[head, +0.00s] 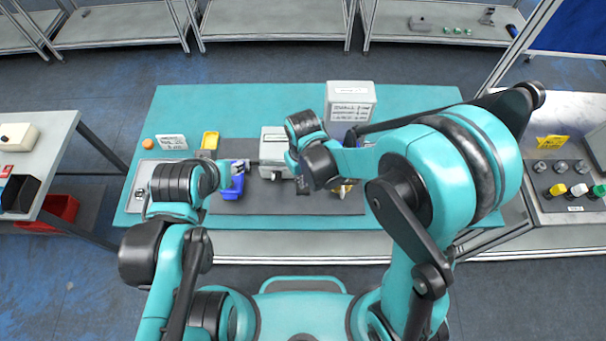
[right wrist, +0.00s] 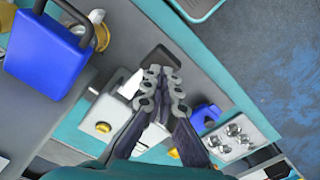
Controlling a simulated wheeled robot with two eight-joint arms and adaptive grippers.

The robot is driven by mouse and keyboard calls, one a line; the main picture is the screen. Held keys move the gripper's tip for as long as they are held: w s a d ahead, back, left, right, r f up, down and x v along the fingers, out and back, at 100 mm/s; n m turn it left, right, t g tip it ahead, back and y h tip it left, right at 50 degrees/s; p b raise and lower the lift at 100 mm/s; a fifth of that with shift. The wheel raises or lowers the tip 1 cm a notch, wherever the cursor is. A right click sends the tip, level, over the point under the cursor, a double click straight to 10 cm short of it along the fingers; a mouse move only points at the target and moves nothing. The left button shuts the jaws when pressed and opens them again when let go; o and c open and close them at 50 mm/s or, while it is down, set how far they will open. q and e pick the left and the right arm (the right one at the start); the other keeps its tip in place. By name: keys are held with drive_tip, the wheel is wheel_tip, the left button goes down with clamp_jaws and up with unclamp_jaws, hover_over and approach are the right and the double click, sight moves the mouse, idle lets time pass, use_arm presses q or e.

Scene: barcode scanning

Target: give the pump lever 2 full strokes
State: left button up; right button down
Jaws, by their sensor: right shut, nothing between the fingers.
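A pale grey box-shaped unit (head: 273,138) stands on the dark mat in mid-bench, and the right wrist view shows a pale box with a yellow knob (right wrist: 103,127). I take this unit to be the pump. A dark rounded part (right wrist: 162,57) beside it may be its lever grip, but the fingers partly cover it. My right gripper (right wrist: 164,82) is shut and empty, its fingertips over or beside that part; contact is unclear. In the head view, my right gripper (head: 303,185) is small below its wrist. My left gripper (head: 238,169) is near the blue holder; its jaws are unclear.
A blue holder (head: 232,190) lies left of the unit. A blue padlock-like block (right wrist: 47,55) stands close by in the right wrist view.

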drive_tip(key=shift+f, duration=0.1)
idle(0.3)
wheel_tip(320, 180, down, 8)
drive_tip(key=b, duration=0.8)
drive_tip(key=shift+f, duration=0.1)
wheel_tip(320, 180, up, 8)
drive_tip(key=p, duration=0.5)
drive_tip(key=shift+p, duration=0.3)
drive_tip(key=shift+r+p, duration=1.45)
drive_tip(key=shift+r, duration=0.75)
drive_tip(key=shift+f, duration=0.1)
